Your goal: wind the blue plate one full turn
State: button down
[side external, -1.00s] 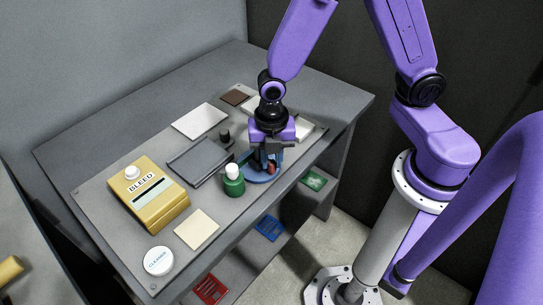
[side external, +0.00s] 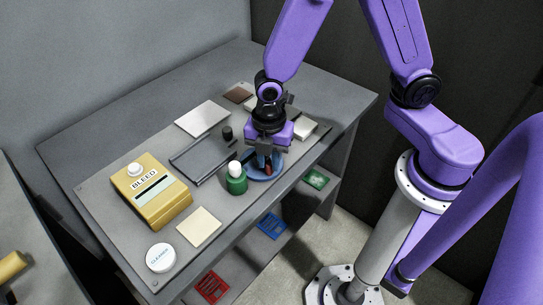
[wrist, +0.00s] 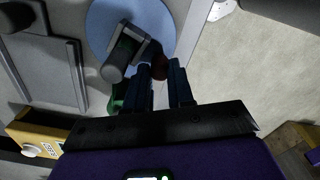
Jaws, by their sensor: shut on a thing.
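The blue plate (side external: 277,168) is a round disc near the front edge of the worktop, partly hidden under my gripper (side external: 267,160). In the wrist view the plate (wrist: 102,25) lies at the upper left, with a grey bracket and a dark cylinder on it. A dark red knob (wrist: 159,67) stands by the plate's edge, between the two fingers of my gripper (wrist: 162,70). The gripper is shut on this knob, which also shows red below the fingers in the side view (side external: 268,171). The exact contact is partly hidden by the fingers.
A green bottle with a white cap (side external: 236,182) stands close left of the plate. A grey tray (side external: 198,162), a yellow BLEED box (side external: 150,199), a cream square (side external: 199,227) and a white round tin (side external: 160,258) lie further left. A pale block (side external: 304,129) lies behind right.

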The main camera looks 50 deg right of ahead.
jog(key=shift+w+a+m, duration=0.15)
jog(key=shift+a+m, duration=0.1)
jog(key=shift+m, duration=0.55)
jog(key=shift+w+a+m, duration=0.2)
jog(key=shift+a+m, duration=0.05)
jog(key=shift+m, duration=0.55)
jog(key=shift+w+a+m, duration=0.15)
jog(key=shift+a+m, duration=0.1)
jog(key=shift+m, duration=0.85)
jog(key=c, duration=1)
grip_release()
notch_tip(320, 180, up, 18)
jog(key=shift+f, duration=0.25)
jog(key=s+d+f+m, duration=0.1)
jog(key=s+d, duration=0.2)
jog(key=s, duration=0.2)
jog(key=s+d+f+m, duration=0.1)
jog(key=s+d+m, duration=0.1)
jog(key=s+d, duration=0.2)
jog(key=s+d+f+m, duration=0.1)
jog(key=s+d+m, duration=0.1)
jog(key=s+d, duration=0.2)
jog(key=shift+s+d+f, duration=0.1)
jog(key=shift+s+f, duration=0.05)
jog(key=shift+s, duration=1.7)
